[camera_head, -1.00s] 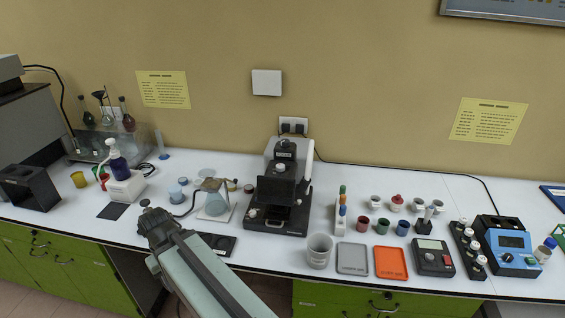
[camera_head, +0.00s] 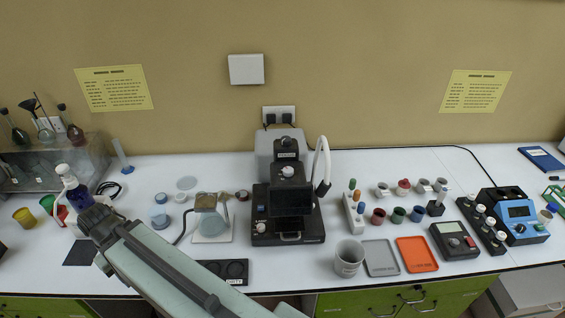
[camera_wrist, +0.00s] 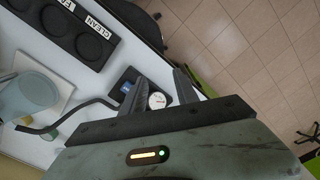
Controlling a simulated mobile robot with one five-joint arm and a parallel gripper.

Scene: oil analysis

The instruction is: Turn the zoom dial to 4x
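The dark microscope-like instrument (camera_head: 288,237) stands upright near the middle of the bench in the head view. A pale round knob (camera_head: 288,171) sits on its upper front, and a smaller knob (camera_head: 260,227) sits at its lower left. Scale marks are too small to read, so I cannot tell which is the zoom dial or its setting. My gripper (camera_head: 92,220) is at the left of the bench, well apart from the instrument. The instrument is not visible there.
An orange tray (camera_head: 416,254) lies farther right.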

